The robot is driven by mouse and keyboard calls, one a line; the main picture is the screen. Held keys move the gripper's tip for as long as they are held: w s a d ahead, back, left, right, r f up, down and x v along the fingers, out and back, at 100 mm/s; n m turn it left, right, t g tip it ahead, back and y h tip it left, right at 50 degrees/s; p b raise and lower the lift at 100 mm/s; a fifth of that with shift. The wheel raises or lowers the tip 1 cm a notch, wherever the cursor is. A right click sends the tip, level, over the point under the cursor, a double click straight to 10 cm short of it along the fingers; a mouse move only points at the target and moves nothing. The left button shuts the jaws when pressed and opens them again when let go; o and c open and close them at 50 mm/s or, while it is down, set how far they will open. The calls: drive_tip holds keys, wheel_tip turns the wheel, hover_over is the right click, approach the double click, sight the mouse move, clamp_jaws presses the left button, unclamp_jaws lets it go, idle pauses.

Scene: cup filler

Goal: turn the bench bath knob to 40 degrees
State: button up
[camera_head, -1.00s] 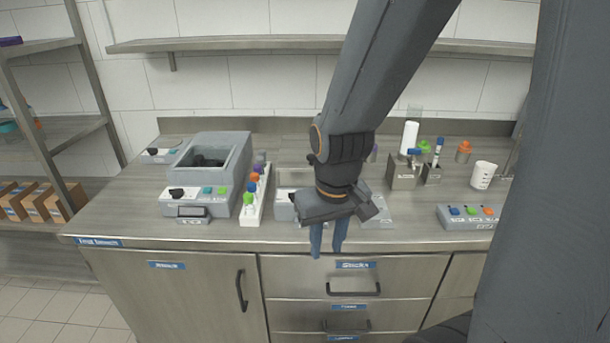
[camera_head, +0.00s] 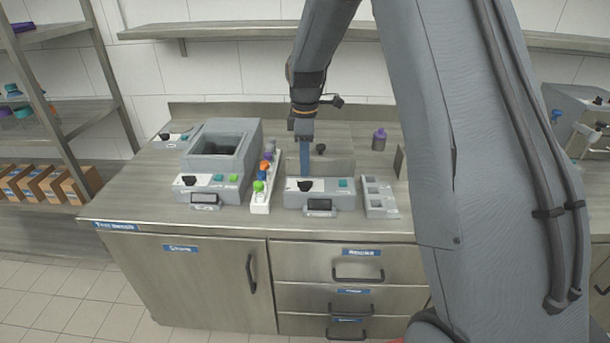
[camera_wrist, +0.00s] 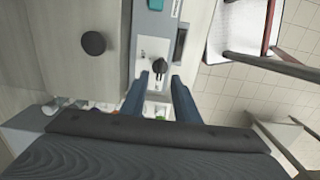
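Two grey units with dark front knobs stand on the bench. The left unit (camera_head: 248,160) has a deep open basin and its knob (camera_head: 189,180) is at its front left. The middle unit (camera_head: 330,199) has a knob (camera_head: 305,186), a teal button and a dark display. I cannot read which is labelled bench bath. My gripper (camera_head: 304,168) points down over the middle unit, just behind its knob. In the wrist view, my gripper (camera_wrist: 160,82) is open and empty, and the middle unit's knob (camera_wrist: 160,66) shows just beyond and between the fingertips. Contact cannot be told.
A white rack (camera_head: 261,207) with coloured-capped bottles stands between the units. A grey tray with square slots (camera_head: 381,212) is right of the middle unit. A round black knob (camera_head: 320,148) and a purple bottle (camera_head: 379,139) are behind. A small control box (camera_head: 172,140) sits at the back left.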

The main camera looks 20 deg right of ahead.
sight(305, 184)
drive_tip(key=shift+f+p, duration=0.75)
drive_tip(key=shift+f, duration=1.9)
drive_tip(key=shift+c, duration=0.4)
clamp_jaws()
